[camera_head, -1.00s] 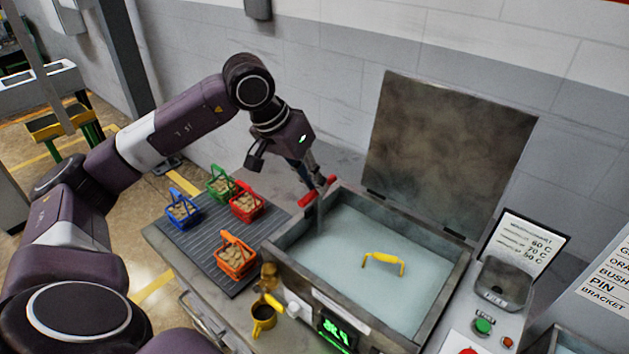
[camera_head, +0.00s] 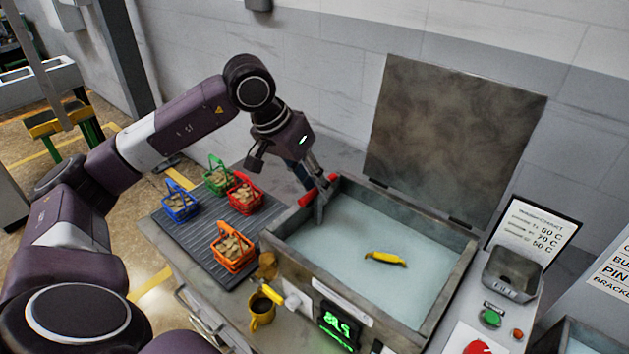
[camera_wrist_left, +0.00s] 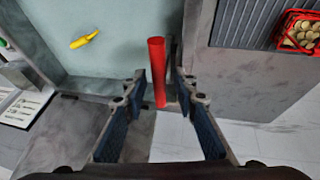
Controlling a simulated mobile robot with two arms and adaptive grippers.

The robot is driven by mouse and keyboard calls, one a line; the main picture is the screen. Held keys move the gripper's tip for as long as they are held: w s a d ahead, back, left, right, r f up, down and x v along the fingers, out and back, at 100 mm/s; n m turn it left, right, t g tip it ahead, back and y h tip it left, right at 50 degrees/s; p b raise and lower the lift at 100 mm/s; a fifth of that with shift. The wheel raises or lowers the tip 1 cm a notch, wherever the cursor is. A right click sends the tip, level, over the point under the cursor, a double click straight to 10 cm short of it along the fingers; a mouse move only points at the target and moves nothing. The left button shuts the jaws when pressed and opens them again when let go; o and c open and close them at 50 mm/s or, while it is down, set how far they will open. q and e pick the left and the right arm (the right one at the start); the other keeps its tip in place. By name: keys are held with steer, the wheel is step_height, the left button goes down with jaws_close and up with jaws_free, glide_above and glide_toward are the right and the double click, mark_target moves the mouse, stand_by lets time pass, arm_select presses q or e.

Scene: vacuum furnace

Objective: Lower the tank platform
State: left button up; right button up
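The tank (camera_head: 375,312) is an open metal box of pale liquid with its lid (camera_head: 450,140) raised. A yellow handle (camera_head: 386,258) shows low at the liquid surface, its lower part hidden; it also appears in the left wrist view (camera_wrist_left: 85,40). The platform itself cannot be made out. A red-gripped lever (camera_head: 306,199) sits at the tank's left back corner. My left gripper (camera_head: 308,177) is at this lever. In the left wrist view, the red grip (camera_wrist_left: 157,70) lies between my spread fingers (camera_wrist_left: 160,88), with gaps on both sides. My right gripper is out of view.
A ribbed mat (camera_head: 188,232) left of the tank holds several coloured baskets of parts, including an orange one (camera_head: 233,248). A green button (camera_head: 491,318) and a red button (camera_head: 477,347) are at right.

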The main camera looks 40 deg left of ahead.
arm_select(q)
steer(key=shift+r, duration=0.35)
steer(key=v, duration=1.1)
steer(key=shift+a+r, duration=0.2)
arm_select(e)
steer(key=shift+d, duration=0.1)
arm_select(q)
steer(key=shift+s, duration=0.1)
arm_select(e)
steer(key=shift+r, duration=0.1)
